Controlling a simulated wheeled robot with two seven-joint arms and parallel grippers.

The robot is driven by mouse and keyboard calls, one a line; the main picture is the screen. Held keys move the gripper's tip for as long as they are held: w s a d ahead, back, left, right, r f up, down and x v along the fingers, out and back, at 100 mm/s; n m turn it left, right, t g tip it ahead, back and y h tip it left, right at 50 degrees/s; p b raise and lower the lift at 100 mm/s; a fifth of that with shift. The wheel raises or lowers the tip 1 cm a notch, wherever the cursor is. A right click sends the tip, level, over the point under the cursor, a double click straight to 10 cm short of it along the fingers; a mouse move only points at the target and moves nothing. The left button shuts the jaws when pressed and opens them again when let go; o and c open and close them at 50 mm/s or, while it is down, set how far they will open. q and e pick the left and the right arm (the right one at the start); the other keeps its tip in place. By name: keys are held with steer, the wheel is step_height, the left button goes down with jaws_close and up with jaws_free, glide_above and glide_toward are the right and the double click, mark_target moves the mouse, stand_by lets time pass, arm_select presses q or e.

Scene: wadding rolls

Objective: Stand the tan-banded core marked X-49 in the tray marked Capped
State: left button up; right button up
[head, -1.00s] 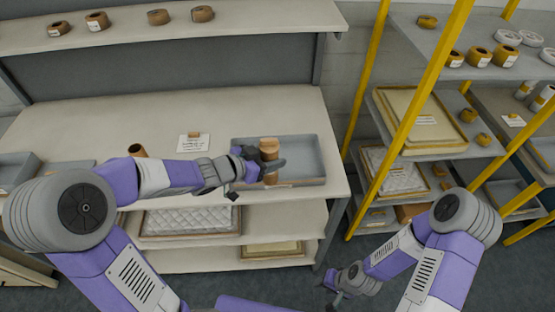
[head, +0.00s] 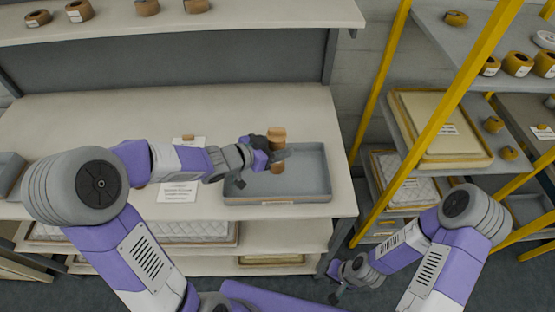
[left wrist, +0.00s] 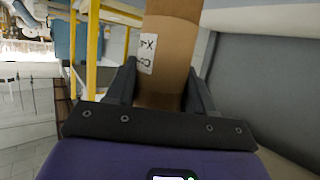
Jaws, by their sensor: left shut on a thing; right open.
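My left gripper (head: 276,157) is shut on a brown core (head: 277,136), which stands roughly upright in its fingers. In the left wrist view the core (left wrist: 168,60) sits between both fingers (left wrist: 158,92). Its white label starts with an X; the rest is hard to read. My right gripper (head: 340,290) is open and empty, low beside the bench.
Label cards (head: 178,191) lie on the bench left of the tray. Several tan cores stand on the upper shelf (head: 230,22). A yellow-posted rack (head: 425,112) on the right holds trays and rolls.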

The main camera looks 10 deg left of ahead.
arm_select(q)
step_height(320, 180, down, 4)
steer(key=shift+f+b, duration=0.2)
steer(key=shift+b, duration=0.6)
steer(key=shift+f, duration=0.15)
steer(key=o, duration=1)
steer(key=shift+o, duration=0.2)
steer(key=p+v, duration=0.4)
steer(key=v, duration=0.8)
steer(key=shift+r, duration=0.3)
